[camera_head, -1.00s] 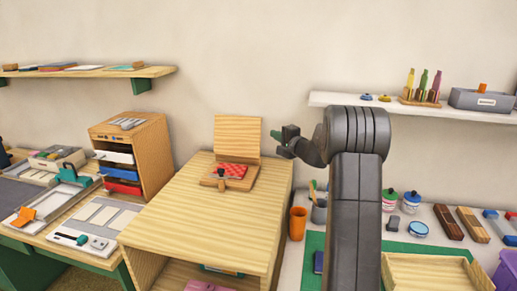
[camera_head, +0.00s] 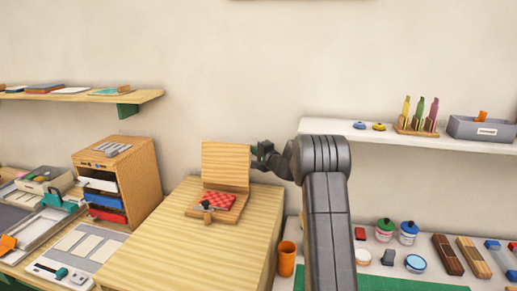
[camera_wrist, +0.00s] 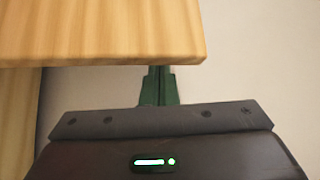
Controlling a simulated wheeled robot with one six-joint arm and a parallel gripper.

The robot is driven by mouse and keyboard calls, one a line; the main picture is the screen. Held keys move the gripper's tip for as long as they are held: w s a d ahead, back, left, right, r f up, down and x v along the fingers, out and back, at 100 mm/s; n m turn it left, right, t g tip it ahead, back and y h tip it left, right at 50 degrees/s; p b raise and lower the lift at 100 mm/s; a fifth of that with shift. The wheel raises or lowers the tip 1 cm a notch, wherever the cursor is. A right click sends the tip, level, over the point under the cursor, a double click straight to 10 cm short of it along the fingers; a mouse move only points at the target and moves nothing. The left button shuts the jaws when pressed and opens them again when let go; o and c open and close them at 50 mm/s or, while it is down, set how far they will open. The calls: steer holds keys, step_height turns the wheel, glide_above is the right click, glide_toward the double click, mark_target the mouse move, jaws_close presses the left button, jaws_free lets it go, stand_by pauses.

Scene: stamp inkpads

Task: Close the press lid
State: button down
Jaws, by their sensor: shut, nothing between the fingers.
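The press stands on the wooden cabinet top in the head view. Its wooden lid (camera_head: 226,165) is raised upright at the back of the press base (camera_head: 229,215). A red checkered pad (camera_head: 217,200) lies on the base, with a dark knob (camera_head: 206,205) at the front. My gripper (camera_head: 262,150) is beside the lid's right edge, near its upper part. In the wrist view the lid (camera_wrist: 100,30) fills the upper left, and my green fingers (camera_wrist: 158,85) are shut and empty just below its edge. I cannot tell whether they touch it.
The cabinet top (camera_head: 245,240) is clear around the press. A drawer unit (camera_head: 130,170) stands to the left. An orange cup (camera_head: 286,258) stands right of the cabinet.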

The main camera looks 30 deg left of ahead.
steer(key=shift+s, duration=0.55)
steer(key=shift+f+b, duration=0.2)
steer(key=shift+b, duration=0.65)
steer(key=shift+s+b, duration=0.15)
steer(key=shift+b, duration=0.25)
steer(key=shift+s+r+b, duration=0.15)
steer(key=shift+b, duration=0.25)
